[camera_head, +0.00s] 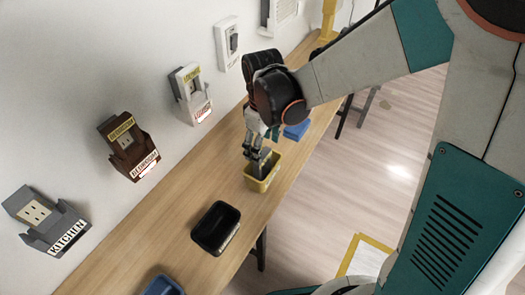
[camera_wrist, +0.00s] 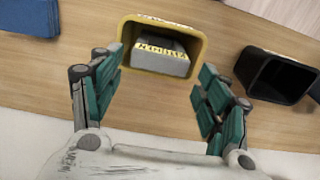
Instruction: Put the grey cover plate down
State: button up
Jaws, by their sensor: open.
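A grey cover plate (camera_wrist: 158,62) with a yellow label lies inside a yellow bin on the table, seen in the wrist view. The label's text is upside down and too small to read surely. The yellow bin (camera_wrist: 128,56) also shows in the head view (camera_head: 260,185), partly behind my gripper. My gripper (camera_wrist: 160,95) is open and empty, its fingers spread wide at the near side of the bin. In the head view my gripper (camera_head: 255,158) is just above the bin; its fingers partly hide the bin's inside.
A black bin (camera_head: 213,229) stands nearer on the wooden table, with a blue bin (camera_head: 163,287) at the bottom edge. A blue object (camera_head: 297,130) lies beyond the yellow bin. Wall outlets include a grey one marked KITCHEN (camera_head: 45,220), a brown one (camera_head: 128,145) and a grey-white one (camera_head: 190,92).

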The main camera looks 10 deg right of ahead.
notch_tip(320, 180, up, 4)
jog(key=shift+r+p, duration=0.25)
jog(key=shift+p, duration=0.35)
